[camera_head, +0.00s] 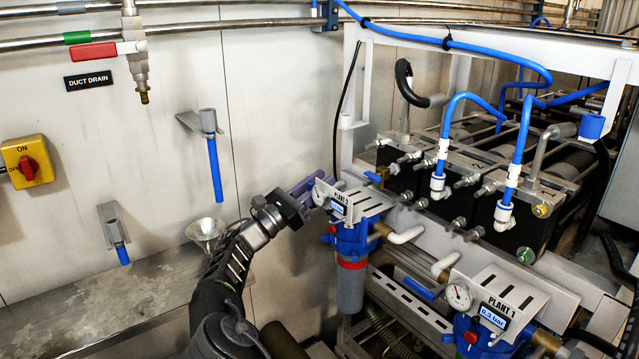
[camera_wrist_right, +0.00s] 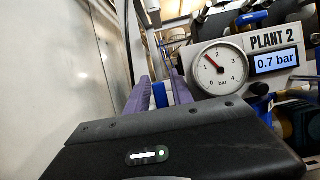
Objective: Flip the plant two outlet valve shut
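The plant two unit has a label plate reading PLANT 2 (camera_head: 339,197) above a blue filter head (camera_head: 352,240). A small blue lever on a brass fitting (camera_head: 373,177), which looks like its outlet valve, sits just behind and right of the plate. A blue lever also shows in the right wrist view (camera_wrist_right: 252,17), right of the fingers. My right gripper (camera_head: 312,184) is left of the plant two gauge, its purple fingers pointing toward the unit. In the wrist view the fingers (camera_wrist_right: 160,88) are apart, with a blue piece seen between them; contact is unclear. My left gripper is out of view.
The plant two gauge (camera_wrist_right: 217,68) and its 0.7 bar display (camera_wrist_right: 276,62) are close right of the fingers. The plant 1 unit (camera_head: 495,310) stands at front right. A white frame post (camera_head: 352,110) rises behind. The wall (camera_head: 290,110) lies left of the unit.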

